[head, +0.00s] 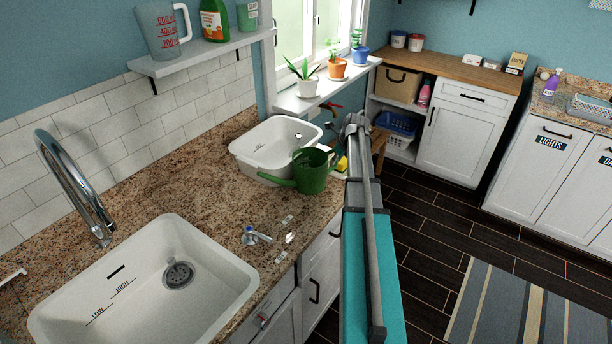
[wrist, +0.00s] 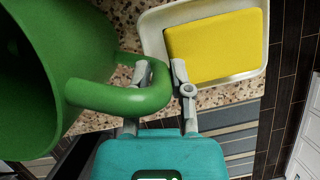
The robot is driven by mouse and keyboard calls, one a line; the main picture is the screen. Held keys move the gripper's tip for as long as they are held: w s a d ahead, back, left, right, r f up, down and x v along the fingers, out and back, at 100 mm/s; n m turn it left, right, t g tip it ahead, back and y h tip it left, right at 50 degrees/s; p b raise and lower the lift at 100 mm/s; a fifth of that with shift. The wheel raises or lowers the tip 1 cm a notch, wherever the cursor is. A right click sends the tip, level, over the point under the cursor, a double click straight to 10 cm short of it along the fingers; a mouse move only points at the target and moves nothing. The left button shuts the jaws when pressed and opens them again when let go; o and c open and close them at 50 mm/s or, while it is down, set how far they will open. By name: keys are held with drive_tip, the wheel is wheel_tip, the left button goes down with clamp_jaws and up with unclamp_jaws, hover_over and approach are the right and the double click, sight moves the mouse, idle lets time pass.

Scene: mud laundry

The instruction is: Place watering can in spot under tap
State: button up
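The green watering can (head: 312,172) is at the front edge of the granite counter, beside the white basin, with its spout to the left. I cannot tell whether its base touches the counter. In the wrist view the can (wrist: 50,70) fills the left, its handle looping toward my gripper (wrist: 162,72). The fingers stand on either side of the handle, closed in on it. A tap with a red handle (head: 331,106) is on the wall under the window, behind the can. A tall chrome tap (head: 75,185) stands at the sink.
The white basin (head: 250,148) sits left of the can. A yellow sponge (wrist: 215,45) lies in a white dish (wrist: 152,28) close to my fingers. A blue-handled fitting (head: 252,236) is on the counter by the sink (head: 210,225). Counter between sink and basin is mostly clear.

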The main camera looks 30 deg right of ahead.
clamp_jaws()
wheel_tip(320, 180, up, 3)
drive_tip(key=p, duration=0.2)
drive_tip(key=shift+f+p, duration=0.2)
drive_tip(key=shift+p, duration=0.15)
drive_tip(key=s+d+r+p, duration=0.7)
drive_tip(key=s+r+p, duration=0.3)
drive_tip(key=s, duration=0.2)
drive_tip(key=shift+d+r, duration=0.15)
drive_tip(key=shift+r, duration=0.05)
idle(0.6)
